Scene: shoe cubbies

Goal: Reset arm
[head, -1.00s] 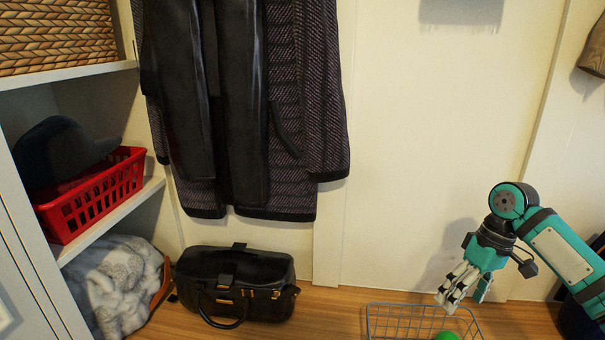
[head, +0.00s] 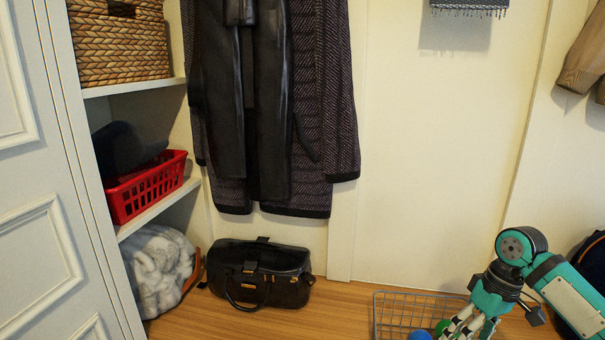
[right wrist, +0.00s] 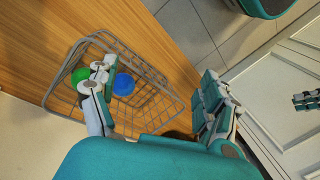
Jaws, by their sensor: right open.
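My right gripper (head: 462,326) is at the lower right of the head view, above the wire basket (head: 415,294). In the right wrist view its fingers (right wrist: 155,92) are spread wide with nothing between them gripped. The wire basket (right wrist: 58,80) lies beyond the fingers and holds a green ball (right wrist: 80,75) and a blue ball (right wrist: 123,84). One finger partly covers the balls' area. What looks like part of my left gripper (right wrist: 306,101) shows at the right edge of the wrist view, too small to judge. It is absent from the head view.
A black bag (head: 285,290) stands on the wooden bench (head: 350,300). Coats (head: 270,110) hang above it. Shelves at left hold a wicker basket (head: 120,45) and a red basket (head: 150,188). A dark backpack (head: 592,260) is at the right edge, beside my arm.

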